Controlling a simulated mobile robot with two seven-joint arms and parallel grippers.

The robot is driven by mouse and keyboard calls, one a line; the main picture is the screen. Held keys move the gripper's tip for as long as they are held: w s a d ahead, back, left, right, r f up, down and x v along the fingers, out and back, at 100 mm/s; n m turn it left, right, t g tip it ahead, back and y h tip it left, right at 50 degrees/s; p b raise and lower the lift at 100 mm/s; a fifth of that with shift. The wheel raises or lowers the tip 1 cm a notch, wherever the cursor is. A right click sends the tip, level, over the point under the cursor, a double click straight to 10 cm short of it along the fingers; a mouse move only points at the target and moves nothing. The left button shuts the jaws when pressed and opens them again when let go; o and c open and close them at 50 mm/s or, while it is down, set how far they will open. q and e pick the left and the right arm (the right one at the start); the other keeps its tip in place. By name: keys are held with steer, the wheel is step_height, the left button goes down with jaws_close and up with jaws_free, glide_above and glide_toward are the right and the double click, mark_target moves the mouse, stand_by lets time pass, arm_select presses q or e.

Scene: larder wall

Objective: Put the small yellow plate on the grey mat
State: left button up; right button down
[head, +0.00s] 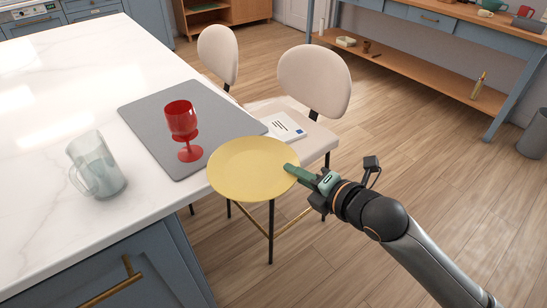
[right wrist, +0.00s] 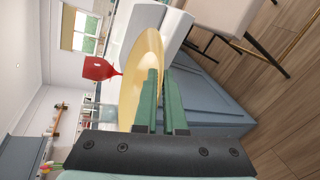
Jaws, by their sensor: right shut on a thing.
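The small yellow plate (head: 252,168) is held by its right rim in my right gripper (head: 294,170), which is shut on it. The plate is about level in the head view, off the counter's right edge, and it covers the near right corner of the grey mat in the picture. The grey mat (head: 150,106) lies on the white counter. In the right wrist view the plate (right wrist: 140,72) is between the green fingers (right wrist: 162,95). My left gripper is not in view.
A red goblet (head: 181,119) stands upright on the mat. A clear glass pitcher (head: 96,165) stands on the counter left of the mat. Two pale chairs (head: 314,80) stand beyond the counter's right edge, one with a white booklet (head: 284,126) on its seat. The mat's far left part is bare.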

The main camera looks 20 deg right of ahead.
mark_target(274, 159)
steer(key=w, duration=0.1)
steer(key=w+a, duration=0.1)
steer(key=shift+w+r, duration=0.15)
steer(key=shift+w, duration=0.2)
steer(key=shift+w+a, duration=0.25)
steer(key=shift+w, duration=0.25)
steer(key=w, duration=0.2)
steer(key=w+a, duration=0.1)
steer(key=shift+w+a, duration=0.2)
steer(key=shift+w, duration=0.15)
steer(key=shift+s+f, duration=0.1)
steer(key=shift+f, duration=0.65)
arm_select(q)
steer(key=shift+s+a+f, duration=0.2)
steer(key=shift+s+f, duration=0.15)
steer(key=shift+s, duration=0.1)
arm_select(e)
steer(key=shift+s+d, duration=0.1)
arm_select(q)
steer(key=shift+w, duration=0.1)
arm_select(e)
steer(key=shift+f, duration=0.1)
steer(key=shift+f, duration=0.25)
steer(key=c, duration=1)
jaws_free()
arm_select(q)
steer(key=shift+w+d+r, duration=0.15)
